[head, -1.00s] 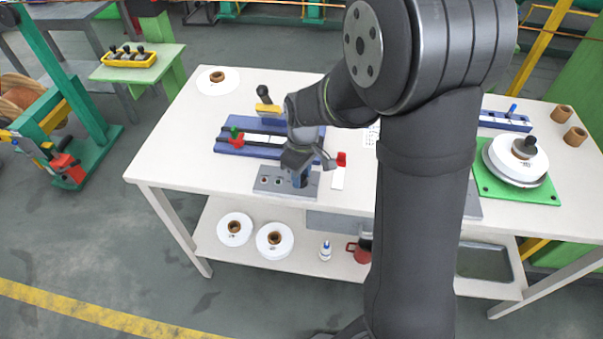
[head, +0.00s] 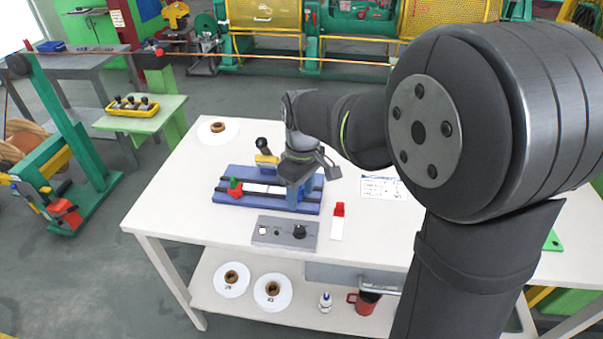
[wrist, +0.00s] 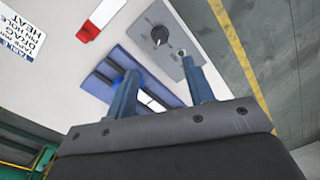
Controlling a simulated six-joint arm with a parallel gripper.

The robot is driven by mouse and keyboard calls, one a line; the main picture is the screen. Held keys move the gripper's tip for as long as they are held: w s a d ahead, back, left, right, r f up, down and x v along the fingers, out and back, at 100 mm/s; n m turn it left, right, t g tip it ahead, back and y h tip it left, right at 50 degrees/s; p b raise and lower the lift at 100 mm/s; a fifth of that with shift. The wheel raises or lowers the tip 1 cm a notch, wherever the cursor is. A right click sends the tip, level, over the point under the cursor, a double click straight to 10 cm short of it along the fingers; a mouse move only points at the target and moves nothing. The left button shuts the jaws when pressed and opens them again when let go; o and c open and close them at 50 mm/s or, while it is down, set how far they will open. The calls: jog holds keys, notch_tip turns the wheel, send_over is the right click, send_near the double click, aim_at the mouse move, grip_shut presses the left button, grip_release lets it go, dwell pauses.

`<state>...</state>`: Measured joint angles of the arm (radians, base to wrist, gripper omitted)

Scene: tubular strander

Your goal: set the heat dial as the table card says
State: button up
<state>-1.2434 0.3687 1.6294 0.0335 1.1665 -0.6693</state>
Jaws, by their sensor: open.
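The heat dial is a black knob (head: 299,231) on a small grey panel (head: 284,241) at the table's front edge. The knob also shows in the wrist view (wrist: 160,36), with a small pale mark; its exact setting is too small to read. My gripper (head: 296,192) is open and empty above the blue fixture, behind the panel and apart from the knob. Its blue fingers (wrist: 161,88) show in the wrist view.
The blue fixture (head: 226,194) with a green-and-red clamp stands behind the panel. A red-and-white strip (head: 337,226) lies right of the panel. A white disc (head: 207,137) with a brown core sits at the back left. The table's left front is clear.

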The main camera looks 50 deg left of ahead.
notch_tip(320, 180, up, 5)
send_over(300, 228)
jog(key=shift+w+r, duration=0.2)
jog(key=shift+w, duration=0.05)
jog(key=shift+f, duration=0.1)
dwell(0.4)
jog(key=f, duration=1.7)
jog(key=shift+s+f, duration=0.15)
jog(key=shift+s, duration=0.15)
